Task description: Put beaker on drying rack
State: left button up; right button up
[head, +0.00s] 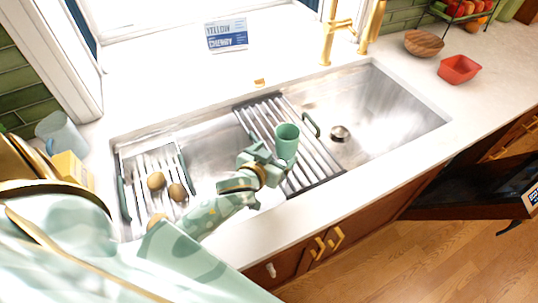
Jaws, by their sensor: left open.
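A green beaker (287,134) is upright over the slatted drying rack (318,165) that lies across the middle of the sink. Its base is partly hidden by my left gripper, so I cannot tell whether it rests on the slats. My left gripper (276,160) is open, with its fingers close against the lower left side of the beaker. I cannot tell whether they touch it. My right gripper is not in view.
A second rack (126,185) in the left of the sink holds brown round items (157,181). The right basin (385,110) is clear around its drain. A wooden bowl (423,43) and a red bowl (459,69) stand on the counter at the right.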

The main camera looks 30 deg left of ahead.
pick_arm(q)
jog(key=v, duration=0.3)
jog(key=shift+s, duration=0.1)
dwell(0.5)
